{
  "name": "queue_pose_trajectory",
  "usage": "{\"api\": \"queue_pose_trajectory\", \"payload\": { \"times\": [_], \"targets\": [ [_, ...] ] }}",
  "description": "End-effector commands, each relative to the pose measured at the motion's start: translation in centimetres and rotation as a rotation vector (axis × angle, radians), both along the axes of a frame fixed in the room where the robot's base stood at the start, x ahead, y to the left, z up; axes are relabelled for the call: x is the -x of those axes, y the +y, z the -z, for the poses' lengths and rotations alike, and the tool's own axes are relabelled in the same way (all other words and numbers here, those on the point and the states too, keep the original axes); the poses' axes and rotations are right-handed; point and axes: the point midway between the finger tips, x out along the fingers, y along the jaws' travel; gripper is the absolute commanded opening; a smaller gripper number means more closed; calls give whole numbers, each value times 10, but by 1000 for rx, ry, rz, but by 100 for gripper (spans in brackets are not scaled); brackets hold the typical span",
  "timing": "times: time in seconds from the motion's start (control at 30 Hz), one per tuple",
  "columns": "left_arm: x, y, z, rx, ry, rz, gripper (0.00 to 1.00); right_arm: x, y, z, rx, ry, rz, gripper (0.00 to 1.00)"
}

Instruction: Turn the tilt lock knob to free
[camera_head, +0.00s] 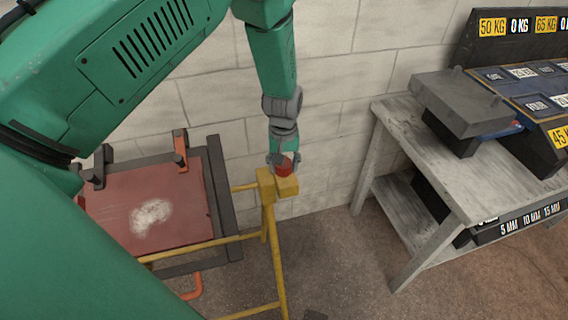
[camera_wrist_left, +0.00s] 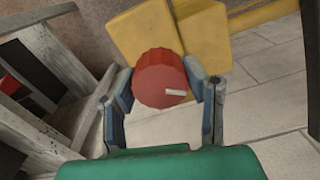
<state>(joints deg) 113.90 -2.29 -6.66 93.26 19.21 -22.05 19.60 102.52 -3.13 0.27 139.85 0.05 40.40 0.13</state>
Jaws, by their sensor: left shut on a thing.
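The tilt lock knob (camera_wrist_left: 160,78) is a red ribbed knob with a white pointer mark on its face. In the left wrist view the mark points to the right. The knob sits in front of a yellow block on the yellow frame (camera_wrist_left: 205,40). My left gripper (camera_wrist_left: 163,88) is shut on the knob, one finger at each side. In the head view the left gripper (camera_head: 284,163) comes down from above onto the red knob (camera_head: 287,170), partly covering it, at the top corner of the yellow frame (camera_head: 268,215). My right gripper is not in view.
A reddish panel (camera_head: 185,205) with dark edges and orange clamps lies left of the yellow post. A grey wooden bench (camera_head: 415,130) with a grey block and weight-labelled racks stands at right. A block wall is close behind. Floor is open between frame and bench.

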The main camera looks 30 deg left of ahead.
Motion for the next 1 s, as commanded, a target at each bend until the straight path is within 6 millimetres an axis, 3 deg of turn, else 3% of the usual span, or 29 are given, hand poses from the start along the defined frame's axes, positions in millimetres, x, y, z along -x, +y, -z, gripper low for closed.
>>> {"api": "queue_pose_trajectory", "payload": {
  "times": [0.03, 0.5, 1.0],
  "targets": [
    [-7, 2, -4, -5, -19, -41, 11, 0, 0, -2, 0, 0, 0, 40],
    [-6, 3, -4, -4, -21, -380, 11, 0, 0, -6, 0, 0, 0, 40],
    [-6, 4, -5, -3, -22, -479, 11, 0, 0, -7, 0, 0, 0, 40]
  ]
}}
